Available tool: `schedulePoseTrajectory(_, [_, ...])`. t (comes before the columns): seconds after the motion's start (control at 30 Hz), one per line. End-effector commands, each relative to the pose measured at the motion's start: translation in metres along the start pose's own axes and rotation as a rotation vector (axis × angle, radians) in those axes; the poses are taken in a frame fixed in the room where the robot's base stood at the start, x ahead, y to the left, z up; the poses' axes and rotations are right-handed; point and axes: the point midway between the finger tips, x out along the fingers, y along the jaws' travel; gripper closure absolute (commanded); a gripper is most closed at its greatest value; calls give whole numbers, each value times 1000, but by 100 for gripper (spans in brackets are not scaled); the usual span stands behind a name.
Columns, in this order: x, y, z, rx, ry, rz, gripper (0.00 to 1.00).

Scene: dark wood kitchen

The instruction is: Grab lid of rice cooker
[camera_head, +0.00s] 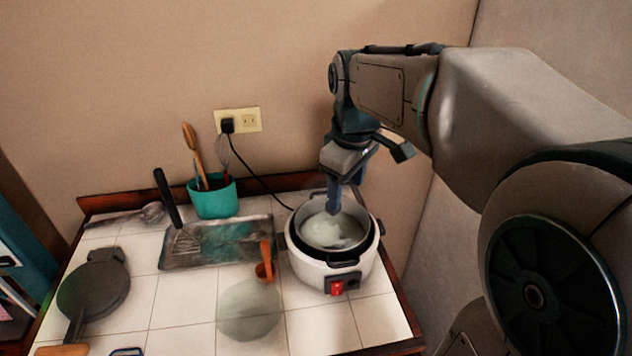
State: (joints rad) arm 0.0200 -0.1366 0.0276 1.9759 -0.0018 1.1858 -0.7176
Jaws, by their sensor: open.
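The white rice cooker (306,268) stands open-topped at the right of the tiled counter, with a red switch on its front. A dark-rimmed inner pot shows inside it, with something pale in it that I cannot make out. A round, translucent, greenish-grey disc (250,310), which looks like the glass lid, lies flat on the tiles left of and in front of the cooker. My gripper (334,208) points down over the cooker's opening, apart from the disc. It is open; its fingers partly overlap and their tips are hard to see. I see nothing held.
A metal tray (217,243) lies behind, with a teal utensil cup (214,200) near the wall. A dark round pan (93,287) is at left. A cord runs to the wall socket (237,120). Walls stand behind and at right.

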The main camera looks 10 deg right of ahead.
Motion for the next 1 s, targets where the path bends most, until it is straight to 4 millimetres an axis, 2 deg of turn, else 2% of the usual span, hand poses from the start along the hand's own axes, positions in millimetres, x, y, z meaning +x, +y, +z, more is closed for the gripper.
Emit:
schedulePoseTrajectory(0.03, [-1, 11, -11, -65, -14, -14, 42])
schedulePoseTrajectory(0.2, [-3, 38, -39, -277, -47, -58, 42])
schedulePoseTrajectory(0.33, [-3, 52, -52, -385, -59, -83, 42])
schedulePoseTrajectory(0.5, [1, 58, -58, -449, -66, -99, 42])
schedulePoseTrajectory(0.57, [8, 59, -58, -454, -66, -101, 42])
schedulePoseTrajectory(0.83, [59, 54, -53, -453, -68, -103, 42])
schedulePoseTrajectory(1.0, [79, 52, -52, -453, -66, -100, 42])
